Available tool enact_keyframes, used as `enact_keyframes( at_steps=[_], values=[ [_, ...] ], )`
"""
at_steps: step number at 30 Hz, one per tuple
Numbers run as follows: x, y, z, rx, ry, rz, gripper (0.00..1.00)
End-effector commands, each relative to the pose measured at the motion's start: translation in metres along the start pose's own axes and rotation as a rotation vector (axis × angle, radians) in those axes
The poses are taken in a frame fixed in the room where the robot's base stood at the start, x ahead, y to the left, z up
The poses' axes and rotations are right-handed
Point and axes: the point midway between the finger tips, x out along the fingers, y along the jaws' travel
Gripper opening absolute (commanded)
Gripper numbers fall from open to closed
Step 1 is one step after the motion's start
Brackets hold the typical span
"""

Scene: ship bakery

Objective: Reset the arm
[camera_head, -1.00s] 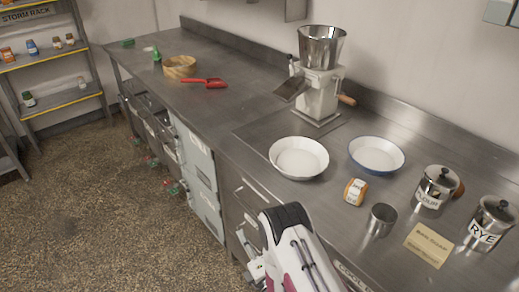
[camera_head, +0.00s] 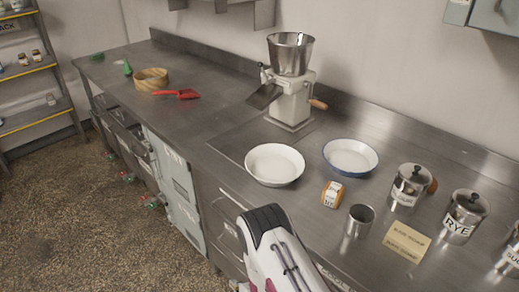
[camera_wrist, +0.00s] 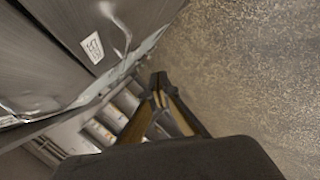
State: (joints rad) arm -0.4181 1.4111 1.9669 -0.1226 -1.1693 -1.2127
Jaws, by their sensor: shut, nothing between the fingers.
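My gripper (camera_wrist: 158,82) shows in the wrist view with its fingertips together and nothing between them. It hangs over the speckled floor (camera_wrist: 245,70), beside the metal drawer fronts (camera_wrist: 60,45) of the counter. In the head view my arm's white and black link stands at the bottom, in front of the counter's front edge. The gripper itself is not seen there.
On the counter (camera_head: 215,125) stand a grain mill (camera_head: 292,95), a white bowl (camera_head: 274,165), a blue-rimmed bowl (camera_head: 350,157), a small orange-and-white packet (camera_head: 333,194), a metal cup (camera_head: 359,221), lidded canisters (camera_head: 464,216), a note card (camera_head: 407,241), a red scoop (camera_head: 178,94) and a wooden ring (camera_head: 151,79). The floor is clear.

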Motion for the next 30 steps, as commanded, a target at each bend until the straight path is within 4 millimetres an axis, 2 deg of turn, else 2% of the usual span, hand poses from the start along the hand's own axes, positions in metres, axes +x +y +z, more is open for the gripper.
enact_keyframes(
  at_steps=[6, 11, 20, 30],
  values=[
    [-0.014, -0.009, 0.013, 0.158, -0.091, -0.149, 0.0],
    [-0.03, -0.007, 0.021, 0.274, -0.167, -0.238, 0.0],
    [-0.075, 0.012, 0.031, 0.486, -0.321, -0.359, 0.0],
    [-0.135, 0.043, 0.036, 0.694, -0.481, -0.433, 0.0]
  ],
)
